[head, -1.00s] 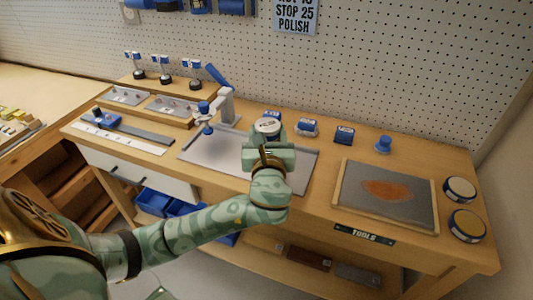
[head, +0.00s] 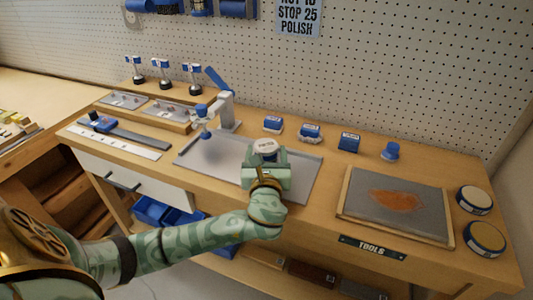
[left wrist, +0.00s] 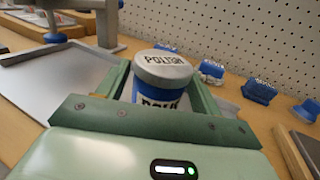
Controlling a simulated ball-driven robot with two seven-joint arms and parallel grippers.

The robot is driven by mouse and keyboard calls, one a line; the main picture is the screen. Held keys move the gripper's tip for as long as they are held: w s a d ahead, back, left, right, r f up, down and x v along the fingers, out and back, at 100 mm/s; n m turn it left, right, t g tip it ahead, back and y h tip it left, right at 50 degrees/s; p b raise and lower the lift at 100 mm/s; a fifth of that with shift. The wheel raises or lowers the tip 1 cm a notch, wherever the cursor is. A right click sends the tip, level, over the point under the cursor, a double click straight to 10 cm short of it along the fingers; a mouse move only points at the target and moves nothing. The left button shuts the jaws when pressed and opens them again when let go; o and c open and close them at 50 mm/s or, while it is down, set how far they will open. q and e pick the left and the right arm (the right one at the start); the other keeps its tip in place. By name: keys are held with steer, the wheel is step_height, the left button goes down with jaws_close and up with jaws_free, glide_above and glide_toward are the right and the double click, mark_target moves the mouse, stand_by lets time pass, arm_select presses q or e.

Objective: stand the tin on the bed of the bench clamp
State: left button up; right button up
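The tin (head: 264,151) is a blue can with a grey lid marked POLISH. It is upright between the fingers of my left gripper (head: 263,168). In the left wrist view the tin (left wrist: 162,80) sits between both green fingers, which are shut on it. The bench clamp (head: 222,112) is a pale post and arm with a blue lever and blue pad. Its bed is a flat grey metal plate (head: 212,160); the tin shows over its right part. I cannot tell whether the tin touches it. My right gripper is not in view.
Small blue boxes (head: 348,142) and a blue-capped jar (head: 390,151) stand along the back. A framed grey mat (head: 385,207) with an orange patch and two round tins (head: 486,239) lie right. The plate's left part is clear.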

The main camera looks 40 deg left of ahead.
arm_select(q)
steer(key=shift+o, duration=0.3)
steer(key=shift+r, duration=0.15)
steer(key=shift+s+d, duration=0.25)
steer(key=p+v, duration=0.3)
steer(key=v, duration=0.7)
steer(key=shift+s+d+r, duration=0.1)
steer(key=shift+s+d, duration=0.3)
steer(key=shift+s, duration=0.15)
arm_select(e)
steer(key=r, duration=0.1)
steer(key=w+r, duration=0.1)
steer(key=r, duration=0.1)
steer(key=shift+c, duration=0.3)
